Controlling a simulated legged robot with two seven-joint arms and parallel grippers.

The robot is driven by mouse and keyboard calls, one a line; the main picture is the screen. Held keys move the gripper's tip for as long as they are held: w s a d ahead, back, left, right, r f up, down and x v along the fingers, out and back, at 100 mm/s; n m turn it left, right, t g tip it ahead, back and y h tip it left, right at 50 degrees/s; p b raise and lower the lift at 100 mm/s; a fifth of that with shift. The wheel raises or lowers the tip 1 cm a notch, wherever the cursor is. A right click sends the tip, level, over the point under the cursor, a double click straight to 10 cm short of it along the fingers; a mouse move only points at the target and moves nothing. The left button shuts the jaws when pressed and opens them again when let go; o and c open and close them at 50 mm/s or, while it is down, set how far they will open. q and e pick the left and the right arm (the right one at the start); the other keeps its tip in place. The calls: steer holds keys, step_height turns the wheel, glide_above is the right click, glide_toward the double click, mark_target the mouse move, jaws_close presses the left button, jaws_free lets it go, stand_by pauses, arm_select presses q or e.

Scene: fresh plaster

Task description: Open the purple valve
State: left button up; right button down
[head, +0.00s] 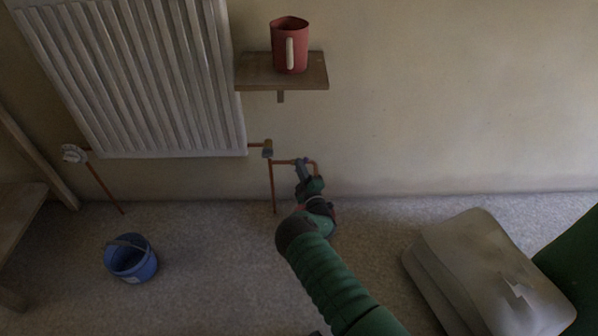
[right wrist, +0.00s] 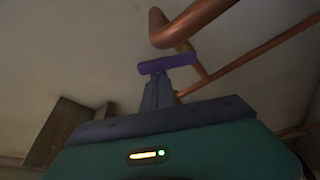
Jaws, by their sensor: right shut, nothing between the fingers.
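The purple valve (right wrist: 167,64) shows in the right wrist view as a short purple bar handle on copper piping (right wrist: 205,22). In the head view it is small and mostly hidden at my fingertips, on the copper pipe (head: 283,162) low on the wall, right of the radiator. My right gripper (head: 303,172) reaches the valve from the front and below. In the right wrist view its fingers (right wrist: 157,88) are together and empty, with their tips right at the underside of the purple bar. I cannot tell whether they touch it. My left gripper is not in view.
A white radiator (head: 150,80) hangs at upper left. A red mug (head: 288,48) stands on a wooden shelf (head: 255,72) above the valve. A blue bucket (head: 131,259) stands on the floor at left. A grey-white stacked bulk (head: 485,270) lies at lower right. Wall right of the valve is clear.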

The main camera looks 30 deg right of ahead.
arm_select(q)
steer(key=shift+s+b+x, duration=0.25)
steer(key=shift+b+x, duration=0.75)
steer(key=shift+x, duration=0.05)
arm_select(e)
steer(key=m+h, duration=0.1)
steer(key=m, duration=0.1)
steer(key=s+d+f+m+h, duration=0.1)
steer(key=m, duration=0.2)
steer(key=d+m+h, duration=0.1)
steer(key=m, duration=0.2)
steer(key=shift+s+d+f+t, duration=0.2)
steer(key=shift+f+t, duration=0.05)
steer(key=shift+t, duration=0.05)
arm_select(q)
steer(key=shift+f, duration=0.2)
arm_select(e)
steer(key=shift+d+f, duration=0.1)
